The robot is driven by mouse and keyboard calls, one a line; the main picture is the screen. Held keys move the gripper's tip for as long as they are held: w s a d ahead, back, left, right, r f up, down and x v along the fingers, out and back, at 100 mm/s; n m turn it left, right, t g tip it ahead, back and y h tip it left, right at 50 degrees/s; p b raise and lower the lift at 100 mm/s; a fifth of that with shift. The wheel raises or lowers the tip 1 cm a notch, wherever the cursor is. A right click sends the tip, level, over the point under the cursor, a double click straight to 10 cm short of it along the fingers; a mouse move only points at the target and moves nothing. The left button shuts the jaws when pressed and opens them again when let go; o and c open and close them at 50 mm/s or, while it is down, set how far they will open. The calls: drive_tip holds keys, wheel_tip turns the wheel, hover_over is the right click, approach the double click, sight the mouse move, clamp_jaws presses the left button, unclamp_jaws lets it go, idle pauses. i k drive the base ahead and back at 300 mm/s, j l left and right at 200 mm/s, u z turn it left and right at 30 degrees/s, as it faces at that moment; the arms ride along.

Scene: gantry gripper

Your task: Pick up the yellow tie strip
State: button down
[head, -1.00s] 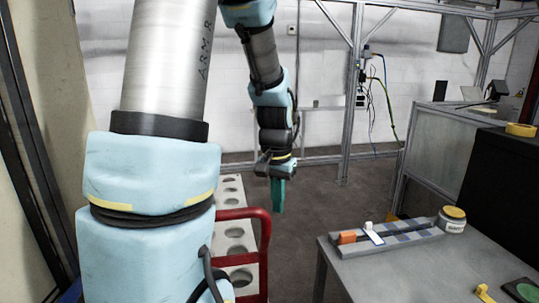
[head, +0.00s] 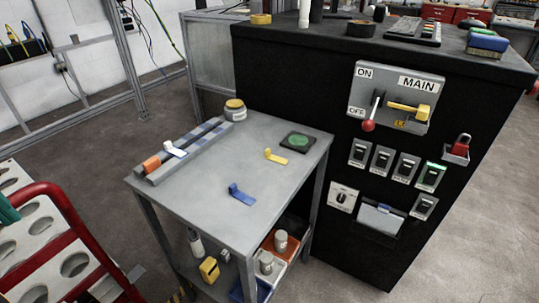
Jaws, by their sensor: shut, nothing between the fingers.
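The yellow tie strip (head: 275,156) lies on the grey table top, between a blue strip and a dark pad with a green disc. It has a raised end and a flat tail, and nothing covers it. My gripper (head: 8,211) shows only as teal fingers cut off at the left edge of the head view. It is shut and empty, over the holed white rack, well to the left of the table and apart from the strip.
A similar blue strip (head: 241,195) lies in front on the table (head: 205,205). A white strip (head: 174,149) rests on a grey rail with an orange block. A jar (head: 235,110) stands behind. The black switch cabinet (head: 300,100) rises close behind the table. A red-framed rack (head: 35,240) stands left.

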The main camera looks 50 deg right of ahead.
sight(268, 156)
drive_tip(key=k+l+u, duration=0.2)
drive_tip(key=k, duration=0.45)
drive_tip(key=k+l+u, duration=0.15)
drive_tip(key=k+l, duration=0.15)
drive_tip(key=l, duration=0.15)
drive_tip(key=k+l+u, duration=0.1)
drive_tip(key=k+l, duration=0.2)
drive_tip(key=l, duration=0.35)
drive_tip(key=k+l+u, duration=0.15)
drive_tip(key=l, duration=0.25)
